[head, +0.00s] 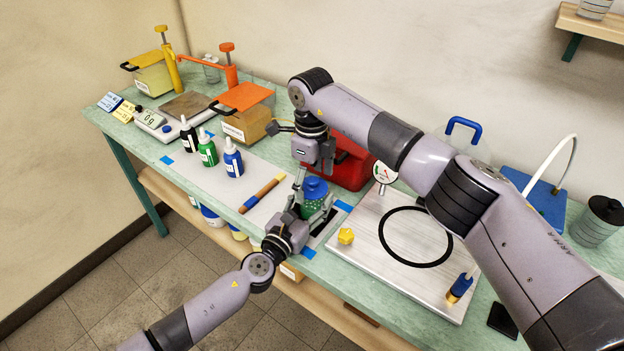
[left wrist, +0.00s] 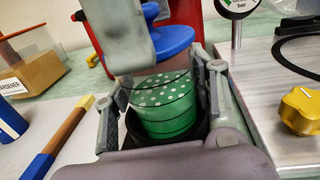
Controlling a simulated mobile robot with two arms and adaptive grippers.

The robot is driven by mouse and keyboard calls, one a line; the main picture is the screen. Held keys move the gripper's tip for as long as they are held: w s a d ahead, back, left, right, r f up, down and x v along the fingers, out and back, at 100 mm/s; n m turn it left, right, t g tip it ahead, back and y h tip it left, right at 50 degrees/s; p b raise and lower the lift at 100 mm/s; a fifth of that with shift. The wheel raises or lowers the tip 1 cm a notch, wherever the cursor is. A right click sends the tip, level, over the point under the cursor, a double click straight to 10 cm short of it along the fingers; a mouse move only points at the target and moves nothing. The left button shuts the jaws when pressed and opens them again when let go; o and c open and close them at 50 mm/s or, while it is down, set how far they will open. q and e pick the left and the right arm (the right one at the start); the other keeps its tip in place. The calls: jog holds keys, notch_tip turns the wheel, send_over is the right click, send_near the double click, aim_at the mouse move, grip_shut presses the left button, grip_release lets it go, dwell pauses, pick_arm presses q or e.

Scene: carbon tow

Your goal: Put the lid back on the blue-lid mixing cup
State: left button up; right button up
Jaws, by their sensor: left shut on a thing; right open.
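The blue lid (head: 315,187) appears at the cup's top in the head view. In the left wrist view the lid (left wrist: 162,42) shows above and behind the cup, partly hidden by a right finger. My right gripper (head: 314,176) is open, pointing down at the lid. Whether lid and rim touch is unclear.
A red case (head: 350,168) stands behind the cup. The metal plate (head: 350,252) with a black ring (head: 405,237) and yellow knob (head: 346,236) lies to the right. A brush (head: 262,194) and several bottles (head: 233,160) are to the left.

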notch_tip(320, 180, up, 12)
dwell(0.6)
pick_arm(q)
jog(key=o, duration=1.8)
jog(key=shift+s, duration=0.1)
jog(key=v, duration=1.2)
